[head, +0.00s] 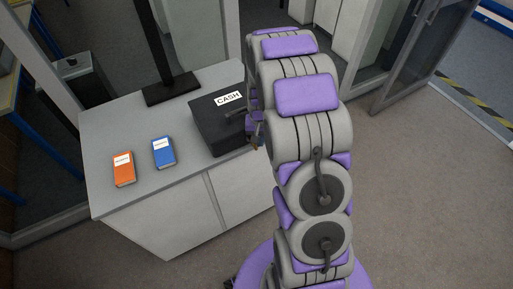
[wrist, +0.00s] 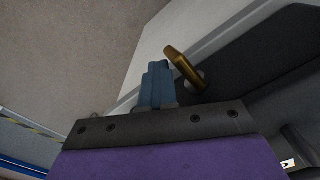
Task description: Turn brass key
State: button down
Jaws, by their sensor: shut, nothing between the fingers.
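A black cash box (head: 212,128) with a white "CASH" label sits at the right end of the grey cabinet top. In the wrist view a brass key (wrist: 181,63) sticks out from a round lock on the dark face of the box (wrist: 262,62), its head tilted to the upper left. My gripper's blue-grey fingers (wrist: 158,66) are shut and empty, just left of the key. I cannot tell whether they touch it. In the head view my gripper is at the box's right side, partly hidden by my arm.
Glass partitions stand behind and to the left. The carpet to the right is clear as far as an open glass door (head: 410,55).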

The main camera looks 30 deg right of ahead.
jog(key=shift+s+f, duration=0.1)
jog(key=shift+f, duration=0.8)
